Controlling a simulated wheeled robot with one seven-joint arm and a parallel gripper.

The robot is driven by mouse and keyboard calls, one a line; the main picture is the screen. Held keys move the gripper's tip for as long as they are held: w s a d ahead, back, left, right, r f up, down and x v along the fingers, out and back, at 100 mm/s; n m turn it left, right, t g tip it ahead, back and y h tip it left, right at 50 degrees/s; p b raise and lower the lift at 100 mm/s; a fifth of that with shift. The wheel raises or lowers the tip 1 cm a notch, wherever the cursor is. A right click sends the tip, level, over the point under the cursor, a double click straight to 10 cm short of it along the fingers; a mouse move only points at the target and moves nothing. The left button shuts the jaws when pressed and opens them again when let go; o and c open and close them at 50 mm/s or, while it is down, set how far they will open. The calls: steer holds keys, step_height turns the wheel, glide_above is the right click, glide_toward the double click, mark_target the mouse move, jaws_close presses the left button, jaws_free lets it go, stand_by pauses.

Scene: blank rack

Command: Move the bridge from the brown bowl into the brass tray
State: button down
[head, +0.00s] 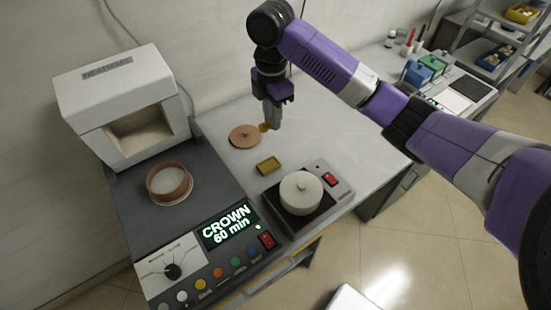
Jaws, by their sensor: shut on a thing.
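My gripper (272,124) points down above the light worktop, just right of a round copper-brown lid. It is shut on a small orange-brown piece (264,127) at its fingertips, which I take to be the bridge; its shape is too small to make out. The brown bowl (186,190) stands on the dark top in front of the white furnace, open, with a pale filling and no separate piece visible in it. The brass tray (268,165), small and rectangular, lies on the worktop below my gripper in the picture and looks empty.
The copper-brown lid (245,136) lies flat left of my gripper. A white furnace (125,105) stands at the left. A round pale pot (301,193) sits on a unit with a red switch. A control panel reads "CROWN 60 min". The worktop right of my gripper is clear.

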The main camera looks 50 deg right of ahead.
mark_target(273, 164)
step_height(273, 164, down, 17)
steer(key=shift+r, duration=0.15)
steer(key=shift+f+b, duration=0.25)
steer(key=shift+b, duration=0.05)
steer(key=shift+s+a+f+b, duration=0.2)
steer(key=shift+f+b, duration=0.1)
steer(key=shift+f, duration=0.35)
steer(key=c, duration=1.3)
jaws_free()
steer(key=shift+o, duration=0.2)
steer(key=shift+w+d+r, duration=0.1)
steer(key=shift+r, duration=0.1)
step_height(273, 164, up, 13)
steer(key=shift+r, duration=0.15)
